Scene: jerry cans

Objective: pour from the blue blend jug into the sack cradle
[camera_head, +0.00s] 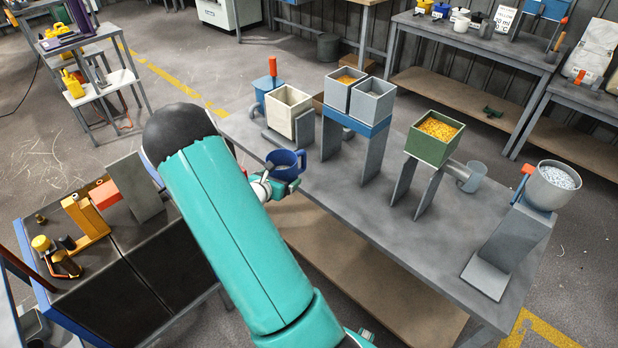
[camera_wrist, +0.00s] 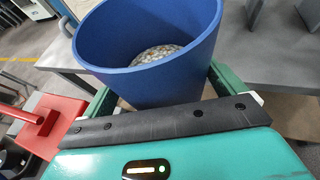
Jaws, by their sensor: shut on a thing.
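The blue jug (camera_head: 286,158) is held just off the near long edge of the grey bench, its open mouth up and roughly level. In the wrist view the jug (camera_wrist: 148,50) fills the upper middle, with pale mixed pellets (camera_wrist: 157,54) low inside. My gripper (camera_head: 277,186) is shut on the jug; its fingertips are largely hidden by the jug and my arm. A cream, open-topped container (camera_head: 289,110) in a low grey stand, behind the jug on the bench, looks like the sack cradle. It appears empty, though its bottom is hidden.
Beside it stand a blue can (camera_head: 264,92) with a red handle and twin grey bins (camera_head: 358,98) on a tall stand. Further right are a green bin (camera_head: 431,147) of orange pellets and a grey bowl (camera_head: 551,187) of pale pellets. Bare bench top (camera_head: 345,215) lies right of the jug.

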